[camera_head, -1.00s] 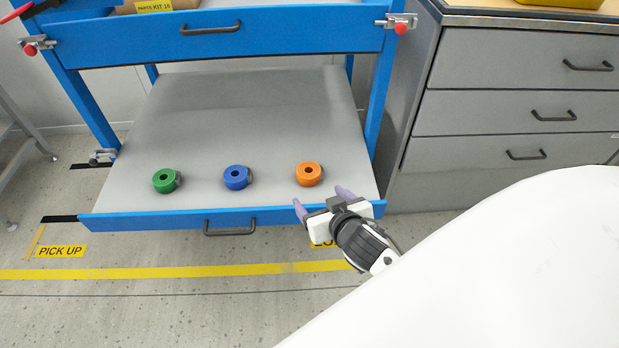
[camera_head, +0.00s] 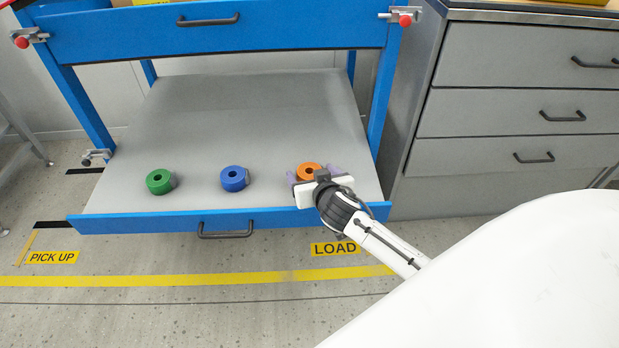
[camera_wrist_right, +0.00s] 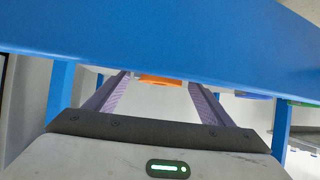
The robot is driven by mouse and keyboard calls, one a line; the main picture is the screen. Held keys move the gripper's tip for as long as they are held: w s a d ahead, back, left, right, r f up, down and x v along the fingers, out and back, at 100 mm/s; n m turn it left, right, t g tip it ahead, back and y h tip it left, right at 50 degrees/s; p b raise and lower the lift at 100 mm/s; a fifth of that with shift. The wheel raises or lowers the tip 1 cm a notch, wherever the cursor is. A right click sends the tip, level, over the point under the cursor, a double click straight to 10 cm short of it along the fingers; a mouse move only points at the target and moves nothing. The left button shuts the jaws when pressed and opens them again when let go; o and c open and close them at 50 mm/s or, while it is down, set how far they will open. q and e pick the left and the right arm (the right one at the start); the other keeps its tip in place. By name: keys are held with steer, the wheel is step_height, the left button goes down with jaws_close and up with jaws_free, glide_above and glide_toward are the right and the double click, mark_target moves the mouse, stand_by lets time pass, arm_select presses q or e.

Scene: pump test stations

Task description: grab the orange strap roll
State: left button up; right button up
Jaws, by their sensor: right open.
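The orange strap roll (camera_head: 309,169) lies on the right part of the grey lower shelf (camera_head: 240,110), near its front edge. My right gripper (camera_head: 314,174) is open at the roll, with a purple finger on either side of it in the head view. The gripper body hides the roll's front part. In the right wrist view the orange roll (camera_wrist_right: 160,79) shows as a thin strip between and beyond the two purple fingers (camera_wrist_right: 158,95), partly hidden by a blue beam. I cannot tell whether the fingers touch it. My left gripper is not in view.
A blue roll (camera_head: 235,178) and a green roll (camera_head: 160,182) lie to the left on the shelf. A raised blue front edge (camera_head: 150,223) with a handle borders it. A blue drawer (camera_head: 260,28) overhangs behind. A grey cabinet (camera_head: 500,120) stands at the right.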

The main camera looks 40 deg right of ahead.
steer(key=c, duration=1.2)
